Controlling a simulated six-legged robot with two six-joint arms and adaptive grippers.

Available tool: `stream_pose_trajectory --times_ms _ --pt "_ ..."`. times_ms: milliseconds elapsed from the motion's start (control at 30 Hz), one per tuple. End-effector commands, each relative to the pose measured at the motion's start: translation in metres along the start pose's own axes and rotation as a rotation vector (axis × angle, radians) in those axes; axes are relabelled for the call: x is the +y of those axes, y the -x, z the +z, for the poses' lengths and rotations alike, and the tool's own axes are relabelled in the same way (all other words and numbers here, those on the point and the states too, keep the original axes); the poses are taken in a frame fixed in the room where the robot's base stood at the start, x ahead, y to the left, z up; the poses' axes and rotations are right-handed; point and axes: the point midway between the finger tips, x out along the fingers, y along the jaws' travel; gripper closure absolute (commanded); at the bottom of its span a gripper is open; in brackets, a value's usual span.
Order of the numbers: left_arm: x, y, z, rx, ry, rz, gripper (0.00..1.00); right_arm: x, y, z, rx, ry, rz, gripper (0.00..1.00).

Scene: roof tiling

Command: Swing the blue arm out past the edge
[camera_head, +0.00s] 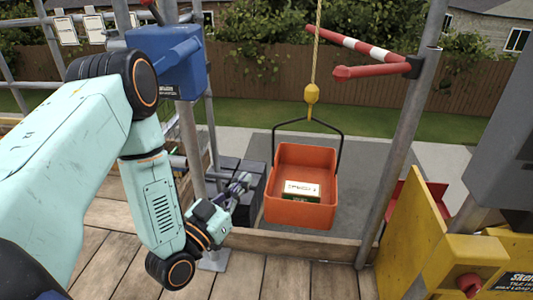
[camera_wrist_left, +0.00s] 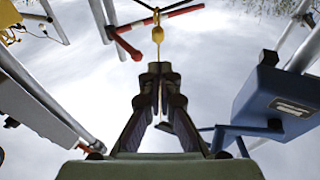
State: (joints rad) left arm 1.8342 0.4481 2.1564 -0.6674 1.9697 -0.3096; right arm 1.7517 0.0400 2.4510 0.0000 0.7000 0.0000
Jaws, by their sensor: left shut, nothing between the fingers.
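The blue arm (camera_wrist_left: 240,131) shows in the left wrist view as a thin bar reaching left from a blue housing (camera_wrist_left: 283,104). In the head view the blue housing (camera_head: 181,62) is on the upright post at upper left, and my left arm covers part of the space in front of it. My left gripper (camera_head: 241,183) is shut and empty, low beside the post and left of the orange bucket. In the wrist view its closed fingers (camera_wrist_left: 160,70) point up, apart from the blue arm. My right gripper is out of view.
An orange bucket (camera_head: 300,214) with a small labelled box (camera_head: 302,189) hangs from a yellow hook (camera_head: 312,94) past the deck edge. A red-and-white barrier arm (camera_head: 361,46) is above right. A yellow gate (camera_head: 417,245) stands at right. Dark blocks (camera_head: 247,207) lie behind my gripper.

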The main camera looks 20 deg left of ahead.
Motion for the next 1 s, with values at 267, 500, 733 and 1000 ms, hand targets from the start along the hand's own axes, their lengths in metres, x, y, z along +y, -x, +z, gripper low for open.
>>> stream_pose_trajectory --times_ms 267,500,733,1000 --pt "0.000 -0.054 0.003 0.004 -0.002 0.002 1.00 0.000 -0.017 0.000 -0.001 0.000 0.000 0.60" --pt "0.000 -0.089 0.003 0.001 -0.001 -0.001 1.00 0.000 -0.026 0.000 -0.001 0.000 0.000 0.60" --pt "-0.001 -0.103 0.002 -0.001 0.001 -0.002 1.00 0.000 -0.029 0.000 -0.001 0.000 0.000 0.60" --pt "-0.001 -0.103 0.002 -0.002 0.001 -0.002 1.00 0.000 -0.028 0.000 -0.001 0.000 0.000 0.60"
